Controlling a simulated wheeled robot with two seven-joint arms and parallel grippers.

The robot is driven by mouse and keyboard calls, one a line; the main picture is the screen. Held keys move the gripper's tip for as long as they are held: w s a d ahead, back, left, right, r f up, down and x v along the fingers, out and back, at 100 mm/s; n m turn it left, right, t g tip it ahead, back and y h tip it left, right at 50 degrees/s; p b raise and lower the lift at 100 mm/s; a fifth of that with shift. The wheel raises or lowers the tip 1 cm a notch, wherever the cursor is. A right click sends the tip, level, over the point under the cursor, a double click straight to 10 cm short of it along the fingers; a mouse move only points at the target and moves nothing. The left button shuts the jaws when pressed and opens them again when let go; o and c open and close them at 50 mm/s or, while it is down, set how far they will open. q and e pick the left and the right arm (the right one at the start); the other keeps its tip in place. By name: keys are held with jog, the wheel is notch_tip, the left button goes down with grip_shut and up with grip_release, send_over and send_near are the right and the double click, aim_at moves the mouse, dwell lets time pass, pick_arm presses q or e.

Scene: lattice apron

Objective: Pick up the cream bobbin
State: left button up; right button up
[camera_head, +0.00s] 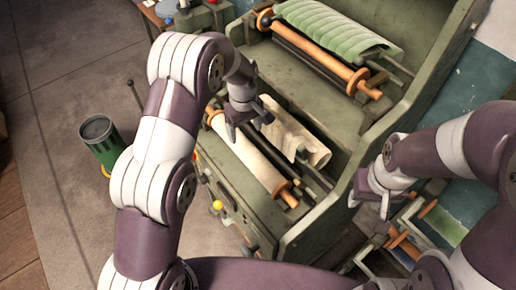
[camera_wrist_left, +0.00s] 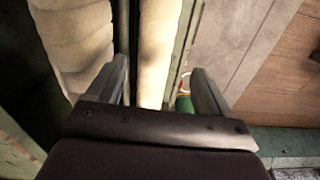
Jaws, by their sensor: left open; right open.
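The cream bobbin (camera_head: 248,160) is a long smooth cream roll with orange wooden ends, lying on the lower shelf of the green machine in the head view. My left gripper (camera_head: 249,125) is open above its far half, fingers pointing down. In the left wrist view the cream roll (camera_wrist_left: 158,45) runs between the two open fingers of my left gripper (camera_wrist_left: 158,78); I cannot tell how far below the tips it is. My right gripper (camera_head: 369,204) is open and empty, right of the machine's side wall.
A rumpled cream cloth roll (camera_head: 297,134) lies close beside the bobbin. A green quilted roll (camera_head: 335,28) sits on the upper shelf. The machine's side wall (camera_head: 345,195) rises at the right. A green bin (camera_head: 102,145) stands on the floor at left.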

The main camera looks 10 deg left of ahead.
aim_at(247, 146)
pick_arm(q)
jog(key=f, duration=0.1)
jog(key=a+f+p, duration=0.1)
jog(key=w+f, duration=0.1)
jog(key=shift+a+f+n, duration=0.2)
jog(key=shift+f+n, duration=0.1)
jog(key=f, duration=0.1)
jog(key=d+f+p, duration=0.1)
jog(key=f, duration=0.1)
jog(key=f+p, duration=0.1)
jog(key=f, duration=0.1)
jog(key=shift+d, duration=0.25)
jog(key=f, duration=0.1)
jog(key=f+p, duration=0.2)
jog(key=f, duration=0.1)
jog(key=shift+a+f, duration=0.1)
jog(key=shift+a, duration=0.2)
jog(key=shift+f, duration=0.2)
jog(key=shift+d, duration=0.25)
jog(key=shift+c, duration=0.3)
jog(key=c, duration=1)
jog(key=shift+a, duration=0.1)
pick_arm(e)
jog(key=r, duration=0.2)
jog(key=a+r, duration=0.1)
jog(key=r, duration=0.2)
jog(key=shift+s+a+r, duration=0.1)
jog(key=shift+a+r, duration=0.05)
jog(key=shift+r, duration=0.2)
